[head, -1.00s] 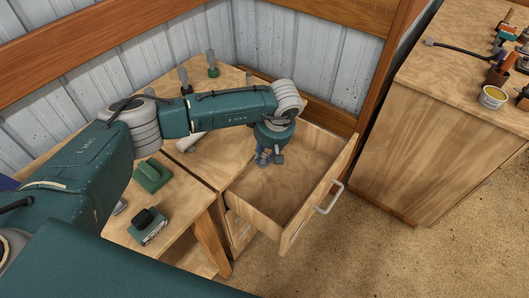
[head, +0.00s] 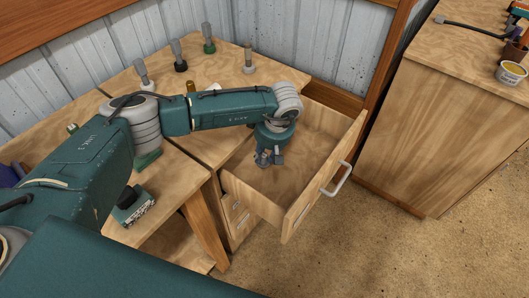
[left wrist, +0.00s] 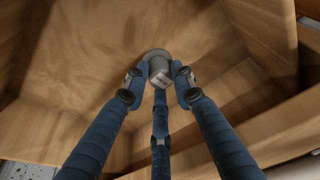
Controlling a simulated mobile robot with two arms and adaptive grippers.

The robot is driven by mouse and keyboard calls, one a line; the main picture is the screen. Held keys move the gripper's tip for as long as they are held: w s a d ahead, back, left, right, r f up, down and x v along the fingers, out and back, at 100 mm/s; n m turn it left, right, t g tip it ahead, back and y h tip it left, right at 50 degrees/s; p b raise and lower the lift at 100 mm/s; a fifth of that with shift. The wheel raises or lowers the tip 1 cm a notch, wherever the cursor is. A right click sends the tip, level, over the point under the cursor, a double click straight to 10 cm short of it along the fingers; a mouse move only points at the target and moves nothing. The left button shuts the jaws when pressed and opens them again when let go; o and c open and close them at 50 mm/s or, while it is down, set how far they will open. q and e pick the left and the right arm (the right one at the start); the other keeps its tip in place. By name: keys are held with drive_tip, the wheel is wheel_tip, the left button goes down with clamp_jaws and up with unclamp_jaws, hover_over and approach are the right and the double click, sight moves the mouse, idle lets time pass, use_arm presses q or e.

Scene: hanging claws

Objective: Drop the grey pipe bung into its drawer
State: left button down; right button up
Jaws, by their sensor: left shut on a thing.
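My left gripper (head: 268,160) is over the open wooden drawer (head: 325,182), pointing down. The bung is above the drawer's bare wooden floor. I cannot tell the exact height. In the head view the bung is mostly hidden by the fingers. The drawer looks empty in the parts that show. My right gripper is not in view.
Several upright plugs, such as a green one (head: 208,40) and a black one (head: 179,56), stand on the cabinet top. Closed drawers (head: 238,212) sit below the open one. The drawer front has a metal handle (head: 338,180). A wooden cabinet (head: 440,130) stands at right.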

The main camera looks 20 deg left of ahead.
use_arm(q)
drive_tip(key=shift+f, duration=0.3)
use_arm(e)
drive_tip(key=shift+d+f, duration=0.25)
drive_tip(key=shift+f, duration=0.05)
use_arm(q)
drive_tip(key=c, duration=1.4)
unclamp_jaws()
drive_tip(key=shift+o, duration=0.2)
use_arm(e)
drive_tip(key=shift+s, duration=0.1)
